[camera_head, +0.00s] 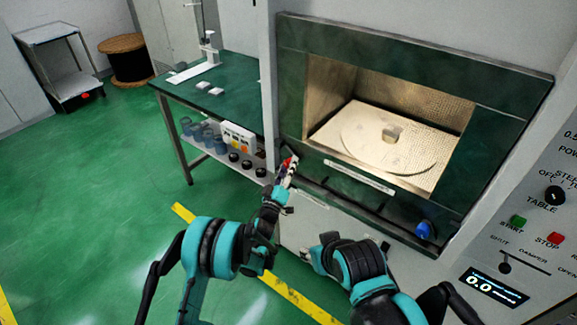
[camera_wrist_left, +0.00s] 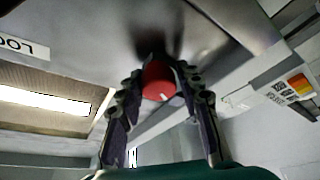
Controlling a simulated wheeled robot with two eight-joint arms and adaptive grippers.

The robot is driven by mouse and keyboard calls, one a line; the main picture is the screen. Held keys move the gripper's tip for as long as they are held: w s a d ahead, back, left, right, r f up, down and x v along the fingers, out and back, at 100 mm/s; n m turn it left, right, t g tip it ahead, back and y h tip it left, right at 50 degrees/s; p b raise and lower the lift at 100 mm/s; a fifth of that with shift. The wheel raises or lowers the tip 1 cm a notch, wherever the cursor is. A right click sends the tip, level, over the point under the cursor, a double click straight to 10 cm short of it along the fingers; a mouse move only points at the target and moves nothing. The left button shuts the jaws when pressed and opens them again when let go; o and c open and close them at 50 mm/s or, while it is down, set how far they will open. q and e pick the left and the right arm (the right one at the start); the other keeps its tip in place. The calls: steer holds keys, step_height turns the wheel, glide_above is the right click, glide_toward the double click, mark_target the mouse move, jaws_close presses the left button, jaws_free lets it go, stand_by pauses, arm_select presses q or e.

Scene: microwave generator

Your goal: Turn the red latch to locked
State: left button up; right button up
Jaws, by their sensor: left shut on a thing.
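The red latch (camera_head: 287,162) is a small red knob at the lower left corner of the microwave's green front frame. It shows large in the left wrist view (camera_wrist_left: 158,80), with a short white mark on its face. My left gripper (camera_head: 286,172) reaches up to it, and its two fingers (camera_wrist_left: 160,92) sit on either side of the knob, shut on it. The fingers partly hide the latch in the head view. A partly visible label (camera_wrist_left: 16,46) lies left of it. My right gripper (camera_head: 308,257) is low in front of the cabinet, its fingers unclear.
A blue knob (camera_head: 423,230) sits at the frame's lower right. A control panel (camera_head: 540,240) is at the right. A green bench (camera_head: 235,75) stands close at the left.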

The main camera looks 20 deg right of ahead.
arm_select(q)
steer(key=o, duration=1.1)
steer(key=shift+d, duration=0.1)
step_height(320, 180, up, 9)
steer(key=shift+r, duration=0.1)
steer(key=shift+w+d+r, duration=0.1)
steer(key=shift+d+r, duration=0.05)
steer(key=shift+r, duration=0.3)
